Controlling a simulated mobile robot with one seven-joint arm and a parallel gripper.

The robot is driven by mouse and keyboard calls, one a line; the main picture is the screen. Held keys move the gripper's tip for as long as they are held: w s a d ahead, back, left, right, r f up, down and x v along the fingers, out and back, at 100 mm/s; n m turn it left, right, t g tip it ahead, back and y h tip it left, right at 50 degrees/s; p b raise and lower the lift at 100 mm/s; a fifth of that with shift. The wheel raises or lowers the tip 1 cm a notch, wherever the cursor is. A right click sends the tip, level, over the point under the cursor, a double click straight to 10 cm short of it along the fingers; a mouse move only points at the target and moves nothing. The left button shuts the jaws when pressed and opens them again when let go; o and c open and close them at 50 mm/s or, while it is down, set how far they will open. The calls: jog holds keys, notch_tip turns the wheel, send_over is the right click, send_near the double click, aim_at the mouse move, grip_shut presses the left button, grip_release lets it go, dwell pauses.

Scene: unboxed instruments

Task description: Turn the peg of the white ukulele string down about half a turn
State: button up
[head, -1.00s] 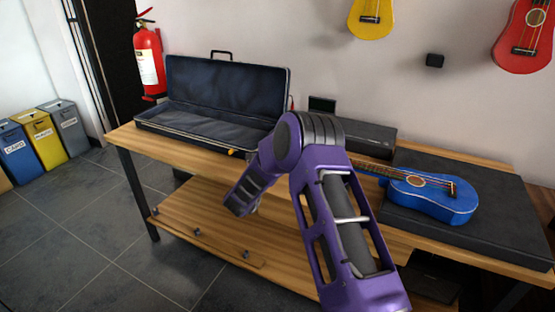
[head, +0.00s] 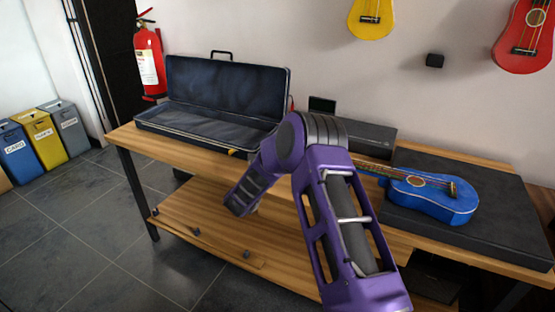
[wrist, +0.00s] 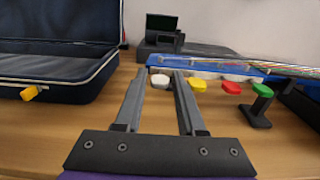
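The blue ukulele (head: 440,203) lies on a black mat on the bench, its neck pointing left; my arm hides its headstock in the head view. In the wrist view the blue headstock (wrist: 215,68) shows with a row of coloured pegs. The white peg (wrist: 160,80) is leftmost, then the yellow peg (wrist: 199,85), red peg (wrist: 232,88) and green peg (wrist: 263,90). My gripper (wrist: 163,76) is open, its two grey fingers on either side of the white peg, with small gaps visible. Contact cannot be told. The gripper is hidden in the head view.
A dark neck stand (wrist: 256,108) is right of my fingers, under the neck. The open instrument case (head: 215,125) stands left on the bench, with a yellow latch (wrist: 31,92) toward my gripper. A dark box (head: 360,138) stands behind. The wooden bench top between case and stand is clear.

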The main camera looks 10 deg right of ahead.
jog(key=v, duration=1.7)
jog(key=shift+s, duration=0.15)
jog(key=shift+a, duration=0.1)
